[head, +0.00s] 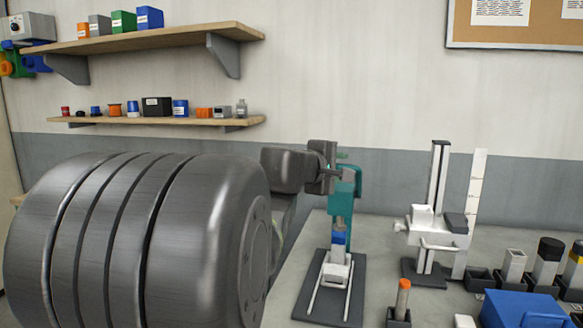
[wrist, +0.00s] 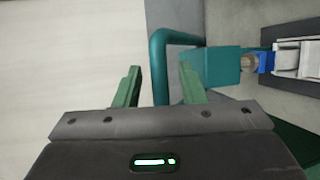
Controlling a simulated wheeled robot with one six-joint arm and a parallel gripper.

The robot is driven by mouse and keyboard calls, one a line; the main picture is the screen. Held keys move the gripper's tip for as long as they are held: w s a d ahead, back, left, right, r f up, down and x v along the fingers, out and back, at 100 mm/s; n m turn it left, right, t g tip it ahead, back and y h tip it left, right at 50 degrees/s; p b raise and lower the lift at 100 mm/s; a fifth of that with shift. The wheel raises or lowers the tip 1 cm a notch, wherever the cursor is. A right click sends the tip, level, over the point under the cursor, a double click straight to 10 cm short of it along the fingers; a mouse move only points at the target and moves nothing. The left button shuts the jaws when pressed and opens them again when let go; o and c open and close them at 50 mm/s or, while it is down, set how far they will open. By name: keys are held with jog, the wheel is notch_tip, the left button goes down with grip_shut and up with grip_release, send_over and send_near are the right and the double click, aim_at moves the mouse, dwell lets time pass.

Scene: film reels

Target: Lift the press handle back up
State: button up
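The teal press (head: 344,198) stands on a dark base plate (head: 352,300) at the centre right of the head view. Its bent teal handle tube (wrist: 176,38) shows in the wrist view and runs between my two green fingers. My gripper (wrist: 160,68) is open, with a gap visible on each side of the tube. In the head view my gripper (head: 328,168) is at the top of the press, and it hides most of the handle there. A blue part (head: 338,238) is under the press, above a white holder (head: 335,272).
A grey-white stand with a tall column (head: 437,205) and a white ruler (head: 474,205) is right of the press. Several dark holders and a blue box (head: 522,310) are at the lower right. Shelves (head: 150,122) hang on the wall at left.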

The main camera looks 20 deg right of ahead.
jog(key=shift+w+d, duration=0.15)
jog(key=shift+d, duration=0.05)
grip_shut()
jog(key=shift+r+p, duration=0.1)
jog(key=shift+p, duration=0.2)
